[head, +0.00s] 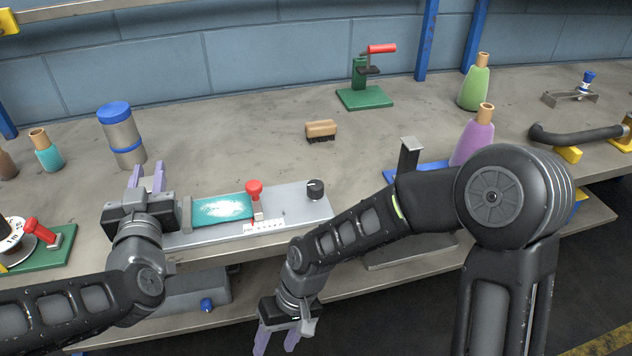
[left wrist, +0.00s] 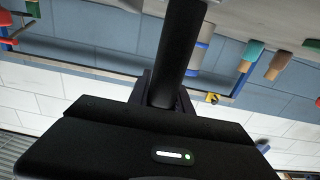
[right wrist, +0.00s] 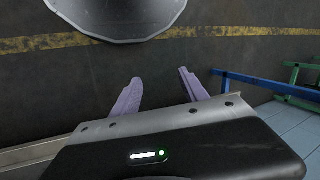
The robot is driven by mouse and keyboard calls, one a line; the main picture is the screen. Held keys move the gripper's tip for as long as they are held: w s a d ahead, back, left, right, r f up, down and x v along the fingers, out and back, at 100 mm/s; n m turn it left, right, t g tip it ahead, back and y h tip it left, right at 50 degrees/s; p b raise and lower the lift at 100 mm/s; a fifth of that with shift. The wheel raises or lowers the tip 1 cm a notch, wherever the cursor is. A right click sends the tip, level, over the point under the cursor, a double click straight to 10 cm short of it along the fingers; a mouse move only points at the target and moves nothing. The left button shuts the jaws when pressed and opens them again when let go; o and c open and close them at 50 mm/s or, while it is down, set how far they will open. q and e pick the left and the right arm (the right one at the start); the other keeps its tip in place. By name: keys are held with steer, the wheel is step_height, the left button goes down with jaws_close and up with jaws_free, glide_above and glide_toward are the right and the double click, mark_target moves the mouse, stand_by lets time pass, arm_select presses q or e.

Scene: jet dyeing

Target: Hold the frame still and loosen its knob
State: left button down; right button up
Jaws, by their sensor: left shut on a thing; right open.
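A flat grey frame (head: 290,208) lies along the front of the bench, with a teal cloth patch (head: 222,208) on it. A red knob (head: 254,187) stands at the patch's right edge, and a black round knob (head: 315,187) sits near the right end. My left gripper (head: 147,178) is at the frame's left end, shut on a dark bar (left wrist: 182,45) that shows between its fingers in the left wrist view. How this bar joins the frame is hidden. My right gripper (head: 276,346) is open and empty, pointing down in front of the bench, below its front edge.
A grey canister with blue lid (head: 122,135) stands behind my left gripper. A brush (head: 321,130) and a green-based clamp (head: 365,97) are farther back. Purple (head: 473,140) and green (head: 475,85) cones stand at right. The bench between frame and brush is clear.

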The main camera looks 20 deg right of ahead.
step_height(320, 180, up, 12)
steer(key=n+h, duration=0.1)
steer(key=n, duration=0.1)
step_height(320, 180, up, 24)
steer(key=m+t+h, duration=0.3)
steer(key=m+t, duration=0.1)
steer(key=t, duration=0.2)
glide_above(316, 185)
steer(key=s, duration=0.5)
steer(key=shift+w+r, duration=0.1)
steer(key=shift+r, duration=0.1)
steer(key=x, duration=1.2)
steer(key=shift+f, duration=0.1)
steer(key=shift+c, duration=0.4)
